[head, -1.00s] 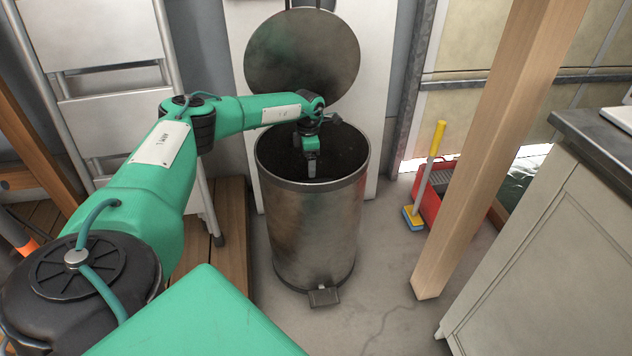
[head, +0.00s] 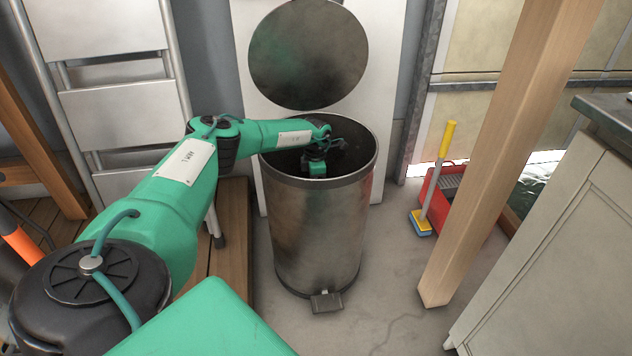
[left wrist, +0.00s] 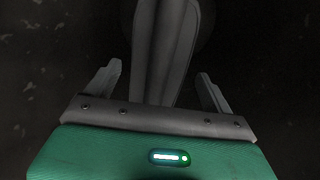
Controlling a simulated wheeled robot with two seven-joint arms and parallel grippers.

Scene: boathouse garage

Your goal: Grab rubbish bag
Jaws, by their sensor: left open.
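A metal pedal bin (head: 318,230) stands on the floor with its round lid (head: 308,55) raised behind it. My left arm reaches over its left rim, and my left gripper (head: 317,170) is down inside it, its fingers hidden in the head view. In the left wrist view, my left gripper (left wrist: 159,69) is open, one finger on each side of a grey, folded upright strip (left wrist: 165,50). The strip looks like the gathered neck of the rubbish bag. Gaps show between it and both fingers. The bag's body is too dark to make out. My right gripper is out of view.
A wooden post (head: 490,160) stands right of the bin, with a cabinet (head: 560,240) beyond it. A yellow-handled brush (head: 435,180) leans by a red container (head: 465,215). A stepladder (head: 115,120) stands at the left. Some floor is clear in front of the post.

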